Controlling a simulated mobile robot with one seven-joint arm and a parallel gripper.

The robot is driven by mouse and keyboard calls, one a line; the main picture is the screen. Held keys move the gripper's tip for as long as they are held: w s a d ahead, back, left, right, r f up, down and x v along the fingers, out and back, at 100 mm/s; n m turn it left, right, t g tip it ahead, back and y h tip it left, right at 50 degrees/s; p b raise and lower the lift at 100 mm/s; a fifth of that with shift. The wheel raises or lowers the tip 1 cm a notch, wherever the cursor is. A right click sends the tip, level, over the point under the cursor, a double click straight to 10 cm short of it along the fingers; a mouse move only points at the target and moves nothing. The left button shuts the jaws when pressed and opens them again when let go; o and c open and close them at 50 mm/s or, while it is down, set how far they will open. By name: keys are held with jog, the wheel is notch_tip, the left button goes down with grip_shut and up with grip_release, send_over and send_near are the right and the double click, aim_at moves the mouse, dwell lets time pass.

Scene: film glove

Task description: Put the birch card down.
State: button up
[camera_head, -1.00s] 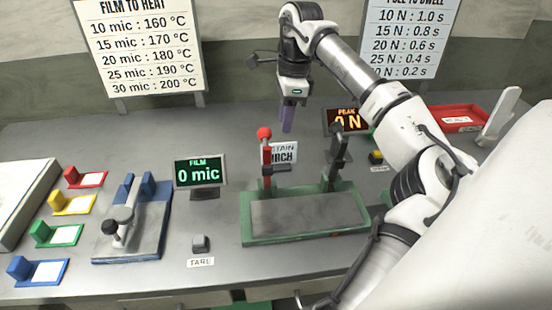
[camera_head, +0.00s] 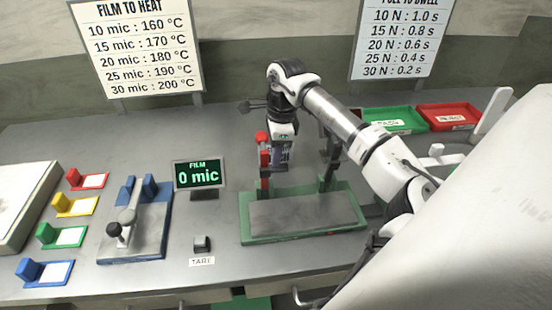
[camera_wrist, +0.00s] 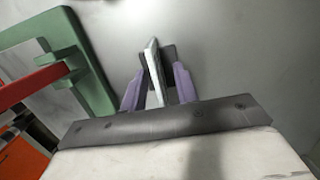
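There the card is mostly hidden by my gripper.
A film display (camera_head: 199,175) reading 0 mic and a tare button (camera_head: 202,243) stand left of the press. A blue-based gauge (camera_head: 130,225) and several coloured tags are further left. Green (camera_head: 392,119) and red (camera_head: 450,116) trays are at the back right.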

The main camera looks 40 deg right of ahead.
jog(key=shift+f+b, duration=0.25)
jog(key=shift+b, duration=0.1)
dwell(0.3)
grip_shut()
